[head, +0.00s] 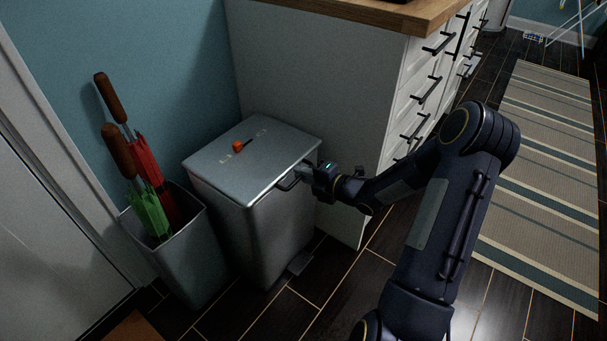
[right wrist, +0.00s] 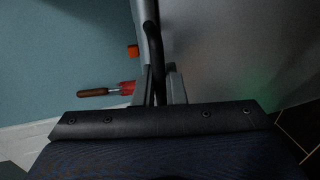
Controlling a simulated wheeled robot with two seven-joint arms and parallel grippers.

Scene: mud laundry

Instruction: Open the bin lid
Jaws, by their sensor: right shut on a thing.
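The grey metal bin (head: 252,235) stands against the end of the white cabinet. Its flat lid (head: 255,158) lies down over the top, with no clear gap at the rim. My right gripper (head: 292,180) reaches the lid's front right edge and is shut on the dark handle there. In the right wrist view the handle (right wrist: 152,40) runs as a thin dark bar between the two fingers (right wrist: 160,85). My left gripper is not in view.
A grey umbrella holder (head: 190,255) with a red umbrella (head: 150,160) and a green umbrella (head: 149,208) stands left of the bin. The white cabinet (head: 315,85) with its wooden top is close behind. Dark floor in front is clear; a striped rug (head: 540,170) lies right.

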